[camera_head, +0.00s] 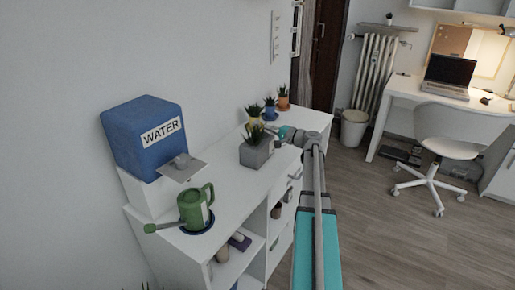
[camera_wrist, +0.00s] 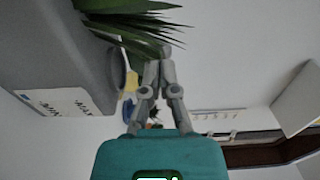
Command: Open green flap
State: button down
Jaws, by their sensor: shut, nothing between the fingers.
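The white cabinet (camera_head: 225,215) stands along the left wall, with open compartments and drawers at its front. A small green patch (camera_head: 274,243) shows low on that front; I cannot tell whether it is the green flap. No flap is clearly seen in the wrist view. My gripper (camera_head: 284,132) is above the cabinet top, beside the plant in the grey planter (camera_head: 257,154). In the wrist view my gripper (camera_wrist: 165,52) has its fingers together with nothing between them. Its tips are close to the green leaves (camera_wrist: 130,27); I cannot tell whether they touch.
A blue WATER box (camera_head: 145,140) and a green watering can (camera_head: 196,208) on a dark blue saucer stand on the cabinet's near part. Small potted plants (camera_head: 283,101) stand at its far end. A desk (camera_head: 430,95), chair (camera_head: 447,147) and bin (camera_head: 354,128) are beyond; the floor (camera_head: 375,240) at right is clear.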

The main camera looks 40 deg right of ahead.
jog(key=shift+x, duration=1)
dwell(0.7)
jog(key=shift+s+d, duration=0.1)
jog(key=shift+s, duration=0.1)
jog(key=v, duration=0.7)
jog(key=shift+s, duration=0.25)
dwell(0.8)
jog(key=shift+s+d, duration=0.1)
jog(key=shift+d, duration=0.05)
jog(key=v, duration=1.1)
jog(key=shift+s+d, duration=0.15)
jog(key=shift+s, duration=0.2)
dwell(0.7)
